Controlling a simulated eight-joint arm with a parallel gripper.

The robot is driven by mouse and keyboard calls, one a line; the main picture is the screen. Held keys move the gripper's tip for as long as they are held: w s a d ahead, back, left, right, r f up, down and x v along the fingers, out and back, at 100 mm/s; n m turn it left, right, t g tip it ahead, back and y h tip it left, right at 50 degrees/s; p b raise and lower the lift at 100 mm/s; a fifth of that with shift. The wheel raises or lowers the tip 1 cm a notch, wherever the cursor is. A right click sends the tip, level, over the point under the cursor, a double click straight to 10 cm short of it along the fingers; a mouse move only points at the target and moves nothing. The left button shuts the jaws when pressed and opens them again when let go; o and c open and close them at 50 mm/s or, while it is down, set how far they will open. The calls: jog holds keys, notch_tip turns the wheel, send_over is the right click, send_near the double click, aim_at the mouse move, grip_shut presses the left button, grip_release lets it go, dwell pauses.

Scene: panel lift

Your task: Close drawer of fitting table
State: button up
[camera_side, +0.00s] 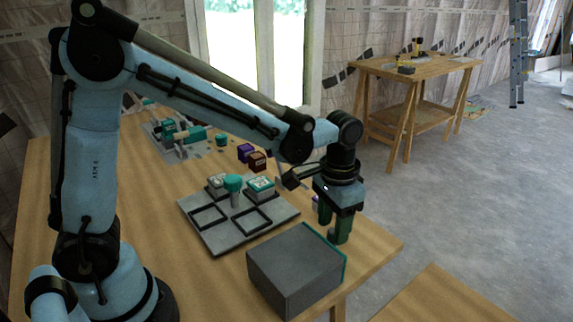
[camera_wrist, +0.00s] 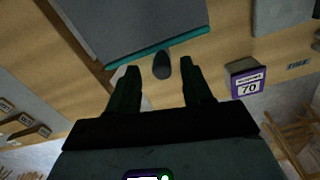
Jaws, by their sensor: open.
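The drawer unit is a grey box (camera_side: 290,272) with a teal front edge, standing at the near right end of the wooden table. In the wrist view the same grey box (camera_wrist: 130,22) fills the top, with the teal drawer front (camera_wrist: 165,46) along its edge. A dark rounded handle (camera_wrist: 161,66) sticks out from that front. My gripper (camera_side: 332,227) is beside the teal side of the box, pointing down. In the wrist view its open fingers (camera_wrist: 160,76) lie on either side of the handle, apart from it. How far the drawer stands out is hard to tell.
A purple block marked 70 (camera_wrist: 247,86) is near my right finger in the wrist view. A grey fixture plate (camera_side: 225,243) with square frames and teal-topped pieces (camera_side: 260,187) lies behind the box. Purple (camera_side: 245,152) and brown (camera_side: 257,161) blocks stand farther back.

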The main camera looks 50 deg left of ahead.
notch_tip(320, 180, up, 10)
dwell(0.5)
jog(key=shift+s+a, duration=0.1)
jog(key=shift+a, duration=0.05)
jog(key=s+a+f+n+t, duration=0.2)
jog(key=s+a+f+t, duration=0.1)
jog(key=s+a+t, duration=0.4)
jog(key=shift+s+a+f, duration=0.35)
jog(key=shift+s+a, duration=0.3)
jog(key=shift+s, duration=0.3)
dwell(0.4)
